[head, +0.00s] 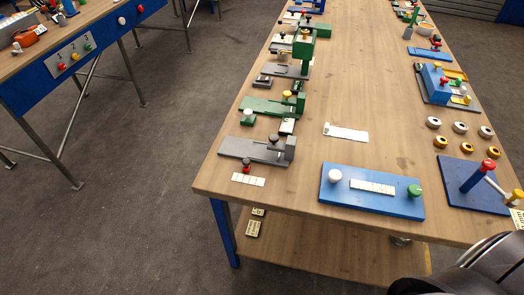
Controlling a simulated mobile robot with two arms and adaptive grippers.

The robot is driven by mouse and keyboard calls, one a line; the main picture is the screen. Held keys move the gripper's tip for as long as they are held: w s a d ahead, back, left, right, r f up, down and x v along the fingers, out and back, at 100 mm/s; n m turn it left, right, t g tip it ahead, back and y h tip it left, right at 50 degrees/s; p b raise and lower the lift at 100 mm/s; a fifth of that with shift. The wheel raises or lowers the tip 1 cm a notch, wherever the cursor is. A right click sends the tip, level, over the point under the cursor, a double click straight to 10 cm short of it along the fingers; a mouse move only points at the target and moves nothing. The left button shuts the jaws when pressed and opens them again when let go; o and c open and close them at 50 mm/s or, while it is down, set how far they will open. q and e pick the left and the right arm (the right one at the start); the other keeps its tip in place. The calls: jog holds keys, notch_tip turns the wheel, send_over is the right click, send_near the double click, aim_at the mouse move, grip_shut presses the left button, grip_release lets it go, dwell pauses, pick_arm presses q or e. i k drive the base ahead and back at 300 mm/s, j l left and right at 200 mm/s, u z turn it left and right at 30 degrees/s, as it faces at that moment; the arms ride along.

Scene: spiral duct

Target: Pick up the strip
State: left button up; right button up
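Several pale strips lie on the wooden table, and I cannot tell which one the task means. One white strip (346,132) lies flat and alone near the middle of the table, with a small dark mark at its left end. A short segmented white strip (248,180) lies near the left front corner. Another segmented strip (373,187) lies on a blue board (345,199) between a white knob (335,175) and a green knob (414,191). A dark rounded part of my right arm shows at the bottom right. Neither gripper is in view.
The wooden table (345,85) has clear room around the middle strip. Grey (245,150) and green (262,107) fixtures line its left side. White and orange rings (460,128), a blue base with posts (470,197) and a blue fixture (434,82) stand on the right.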

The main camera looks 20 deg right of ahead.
aim_at(329, 130)
jog(key=z, duration=1.3)
